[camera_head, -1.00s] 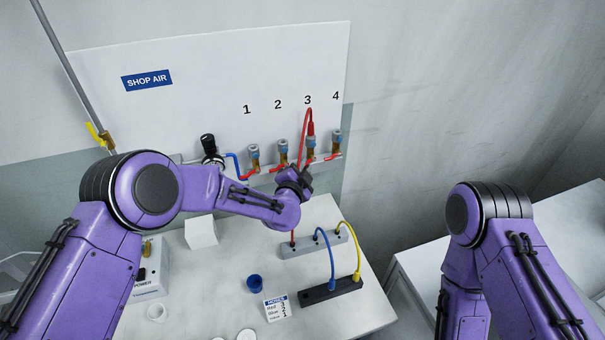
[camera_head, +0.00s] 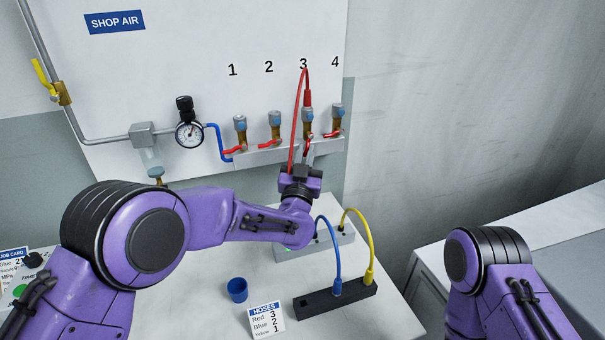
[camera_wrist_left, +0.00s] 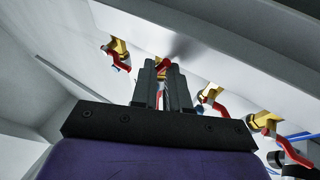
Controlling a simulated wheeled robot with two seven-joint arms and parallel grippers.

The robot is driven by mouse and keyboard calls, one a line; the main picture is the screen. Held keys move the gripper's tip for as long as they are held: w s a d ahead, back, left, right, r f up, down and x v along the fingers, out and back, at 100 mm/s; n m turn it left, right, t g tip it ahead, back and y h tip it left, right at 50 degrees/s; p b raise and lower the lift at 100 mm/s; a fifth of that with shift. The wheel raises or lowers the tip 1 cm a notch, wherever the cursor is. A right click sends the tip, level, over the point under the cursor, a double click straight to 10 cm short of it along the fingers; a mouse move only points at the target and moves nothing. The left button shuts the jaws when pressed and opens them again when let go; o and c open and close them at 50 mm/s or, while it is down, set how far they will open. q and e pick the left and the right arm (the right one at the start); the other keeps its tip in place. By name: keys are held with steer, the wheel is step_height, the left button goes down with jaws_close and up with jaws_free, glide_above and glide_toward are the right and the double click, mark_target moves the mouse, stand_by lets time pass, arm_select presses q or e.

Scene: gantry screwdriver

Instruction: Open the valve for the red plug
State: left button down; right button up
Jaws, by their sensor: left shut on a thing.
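The red plug (camera_head: 308,98) sits upright in the fitting of outlet 3 on the wall manifold, and its red hose (camera_head: 293,130) loops down past my left gripper. My left gripper (camera_head: 308,150) is just below outlet 3. In the left wrist view its fingers (camera_wrist_left: 161,88) are shut on the red valve handle (camera_wrist_left: 162,73) under a brass valve body (camera_wrist_left: 165,61). The gripper hides much of this handle, so its exact angle is hard to tell. My right gripper is not in view; only the right arm shows.
Outlets 1 (camera_head: 240,130), 2 (camera_head: 275,125) and 4 (camera_head: 337,117) have red handles slanting sideways, close to my gripper. A pressure gauge (camera_head: 190,134) is left of them. Below are a blue cup (camera_head: 237,289), a hose card (camera_head: 265,318) and a black strip (camera_head: 335,298) with blue and yellow hoses.

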arm_select(q)
steer(key=shift+w+d+f+n+t+y+b, duration=0.15)
steer(key=shift+d+n+t+y+b, duration=0.25)
steer(key=shift+n+y+b, duration=0.8)
steer(key=shift+d+f+n+t+y+b, duration=0.15)
steer(key=shift+n+t+y+b, duration=0.4)
steer(key=shift+n+b, duration=1.1)
steer(key=shift+w+d+f+n+t+y+b, duration=0.1)
steer(key=shift+d+n+t+y+b, duration=0.25)
steer(key=shift+n+y+b, duration=1.05)
steer(key=shift+n+h, duration=0.35)
steer(key=c, duration=1.2)
jaws_free()
steer(key=shift+o, duration=0.3)
steer(key=shift+d, duration=0.15)
steer(key=shift+p, duration=0.3)
